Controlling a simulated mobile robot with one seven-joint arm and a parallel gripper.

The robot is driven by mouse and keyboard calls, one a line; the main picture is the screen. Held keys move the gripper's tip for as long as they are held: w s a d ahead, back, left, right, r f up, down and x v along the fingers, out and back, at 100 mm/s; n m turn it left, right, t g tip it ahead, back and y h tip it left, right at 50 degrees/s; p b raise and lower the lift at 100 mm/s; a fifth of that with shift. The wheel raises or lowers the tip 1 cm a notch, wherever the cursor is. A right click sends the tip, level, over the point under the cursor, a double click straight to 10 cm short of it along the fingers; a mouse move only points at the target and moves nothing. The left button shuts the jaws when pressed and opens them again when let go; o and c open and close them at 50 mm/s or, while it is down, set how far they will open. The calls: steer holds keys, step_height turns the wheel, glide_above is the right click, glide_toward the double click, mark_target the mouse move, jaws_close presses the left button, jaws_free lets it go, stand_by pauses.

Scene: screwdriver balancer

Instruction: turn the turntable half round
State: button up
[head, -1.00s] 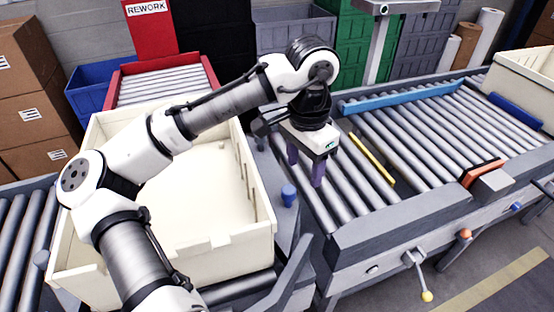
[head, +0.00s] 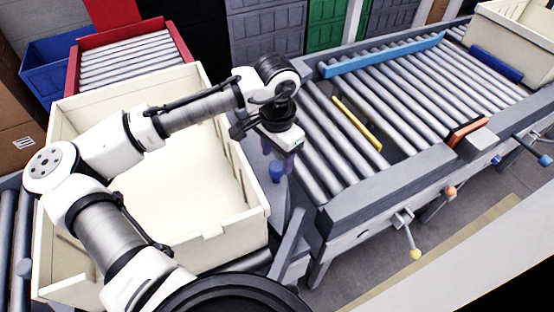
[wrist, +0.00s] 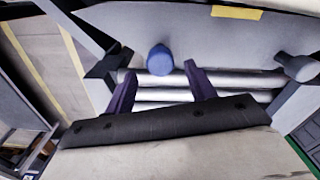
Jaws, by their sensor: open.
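The turntable appears to be the grey deck (head: 277,207) under the large cream crate (head: 222,228); most of it is hidden by the crate. A blue knob (head: 276,172) stands up from the deck beside the crate's right wall. In the wrist view the knob (wrist: 160,59) shows just beyond the fingertips, roughly between them. My gripper (head: 279,157) points down at the knob, with its purple fingers apart and nothing held. It also shows in the wrist view (wrist: 158,80). I cannot tell whether a finger touches the knob.
A roller conveyor (head: 400,100) with a blue bar (head: 385,55) and a yellow strip (head: 357,123) lies right of the deck. A red-framed roller lane (head: 130,55) lies behind the crate. Yellow-tipped (head: 415,254) and other coloured levers stick out from the conveyor's front.

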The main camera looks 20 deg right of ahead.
mark_target(277, 165)
steer(key=shift+f, duration=1.65)
jaws_close()
